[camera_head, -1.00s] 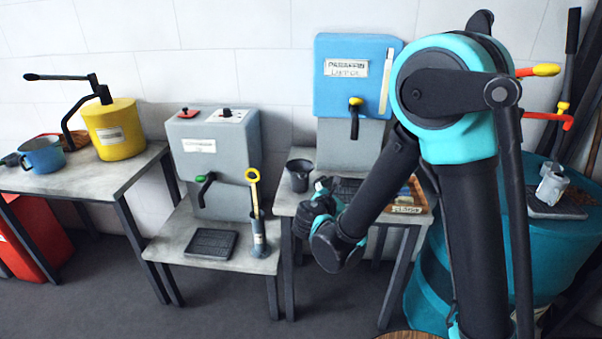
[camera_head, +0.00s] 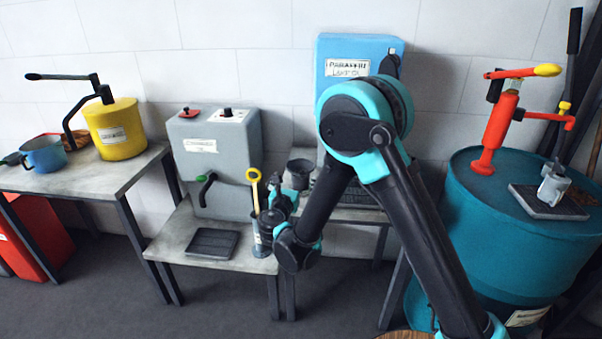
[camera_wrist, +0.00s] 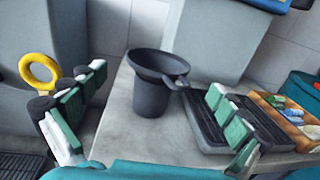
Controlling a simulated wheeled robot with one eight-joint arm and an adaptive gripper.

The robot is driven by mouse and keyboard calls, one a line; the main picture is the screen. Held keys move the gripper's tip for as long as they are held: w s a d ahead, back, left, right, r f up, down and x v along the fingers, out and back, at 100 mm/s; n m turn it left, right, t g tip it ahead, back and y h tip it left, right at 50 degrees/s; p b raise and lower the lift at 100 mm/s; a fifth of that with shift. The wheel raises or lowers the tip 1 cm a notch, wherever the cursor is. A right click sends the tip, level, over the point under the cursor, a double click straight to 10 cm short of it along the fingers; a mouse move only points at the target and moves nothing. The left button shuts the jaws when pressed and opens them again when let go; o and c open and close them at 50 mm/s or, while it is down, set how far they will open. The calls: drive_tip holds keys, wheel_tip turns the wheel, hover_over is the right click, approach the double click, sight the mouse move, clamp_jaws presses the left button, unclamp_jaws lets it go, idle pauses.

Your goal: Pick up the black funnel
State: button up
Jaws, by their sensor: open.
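The black funnel (camera_wrist: 152,92) shows in the wrist view as a dark cup shape with a wide flared rim and a small side handle. It stands upright on the grey bench top (camera_wrist: 125,128), beside a black drip tray. In the head view the funnel (camera_head: 300,168) is partly hidden behind my arm. My gripper (camera_wrist: 155,128) is open, its green-padded fingers spread wide on either side of the view. The funnel lies beyond the fingertips, between them in the picture, and appears untouched. In the head view my gripper (camera_head: 277,190) is just left of the funnel.
A yellow ring-handled tool (camera_head: 254,190) stands in a grey holder close to my gripper. The black slotted tray (camera_wrist: 205,120) and a box of small items (camera_wrist: 285,115) are right of the funnel. Behind stand the grey dispenser (camera_head: 215,150) and blue paraffin tank (camera_head: 335,60).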

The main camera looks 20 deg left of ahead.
drive_tip(key=shift+w+a+f, duration=0.1)
drive_tip(key=shift+w+a, duration=0.05)
drive_tip(key=shift+w, duration=1.1)
drive_tip(key=shift+w+a, duration=0.2)
drive_tip(key=shift+w, duration=1)
drive_tip(key=shift+w+a+f, duration=0.1)
drive_tip(key=shift+w+a, duration=0.05)
drive_tip(key=shift+w, duration=1.1)
drive_tip(key=c, duration=1)
drive_tip(key=shift+c, duration=0.2)
drive_tip(key=shift+r, duration=0.2)
wheel_tip(320, 180, up, 20)
drive_tip(key=shift+f, duration=0.15)
wheel_tip(320, 180, up, 3)
